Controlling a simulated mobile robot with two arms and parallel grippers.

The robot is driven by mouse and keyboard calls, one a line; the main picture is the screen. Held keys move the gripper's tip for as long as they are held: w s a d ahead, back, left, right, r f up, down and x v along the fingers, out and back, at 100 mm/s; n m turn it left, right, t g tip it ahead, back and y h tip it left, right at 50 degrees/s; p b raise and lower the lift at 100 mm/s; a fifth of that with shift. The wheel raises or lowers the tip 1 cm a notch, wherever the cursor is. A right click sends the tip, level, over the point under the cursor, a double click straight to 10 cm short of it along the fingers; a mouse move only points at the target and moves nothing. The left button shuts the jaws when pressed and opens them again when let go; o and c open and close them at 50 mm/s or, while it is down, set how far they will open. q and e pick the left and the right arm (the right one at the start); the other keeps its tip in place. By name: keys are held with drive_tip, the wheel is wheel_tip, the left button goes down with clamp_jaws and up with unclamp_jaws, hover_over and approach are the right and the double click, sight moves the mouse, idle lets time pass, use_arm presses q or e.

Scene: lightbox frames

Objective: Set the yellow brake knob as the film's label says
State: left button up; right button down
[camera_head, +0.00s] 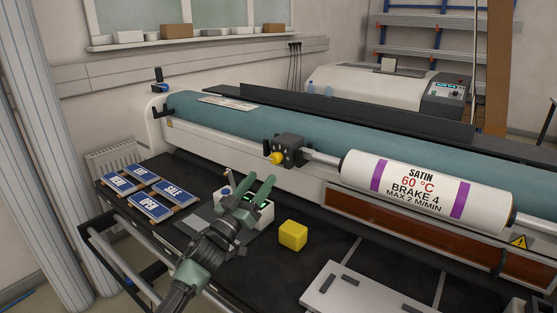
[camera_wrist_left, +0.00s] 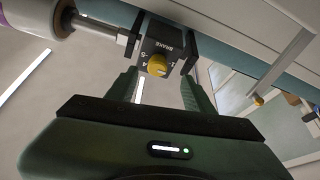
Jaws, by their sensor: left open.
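The yellow brake knob (camera_head: 277,158) sits on a dark block (camera_head: 292,146) at the left end of the film roll's shaft. The white film roll (camera_head: 360,172) has purple bands and a label reading "SATIN, 60 °C, BRAKE 4, MAX 2 M/MIN". My left gripper (camera_head: 255,180) is open and empty, below and in front of the knob in the head view. In the left wrist view the knob (camera_wrist_left: 158,65) shows ahead, between the open fingers, apart from them. "BRAKE" and numerals show around it; its exact setting is too small to read. My right gripper is out of view.
A yellow cube (camera_head: 292,235) lies on the dark table, right of my left gripper. A small white box (camera_head: 262,214) is partly hidden behind the gripper. Several blue signs (camera_head: 150,207) lie at left. A pale panel (camera_head: 360,293) lies at front right. The long teal roller (camera_head: 225,115) runs behind.

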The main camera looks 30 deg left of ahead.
sight(273, 161)
use_arm(q)
drive_tip(key=w+r, duration=0.2)
drive_tip(key=w, duration=0.1)
drive_tip(key=shift+d+r+p, duration=0.1)
drive_tip(key=shift+r+p, duration=0.1)
drive_tip(key=shift+p, duration=0.2)
drive_tip(key=shift+f+x, duration=0.2)
drive_tip(key=shift+x, duration=0.9)
drive_tip(key=shift+w, duration=0.45)
drive_tip(key=shift+w+r, duration=0.1)
drive_tip(key=shift+r, duration=0.05)
drive_tip(key=c, duration=1.1)
clamp_jaws()
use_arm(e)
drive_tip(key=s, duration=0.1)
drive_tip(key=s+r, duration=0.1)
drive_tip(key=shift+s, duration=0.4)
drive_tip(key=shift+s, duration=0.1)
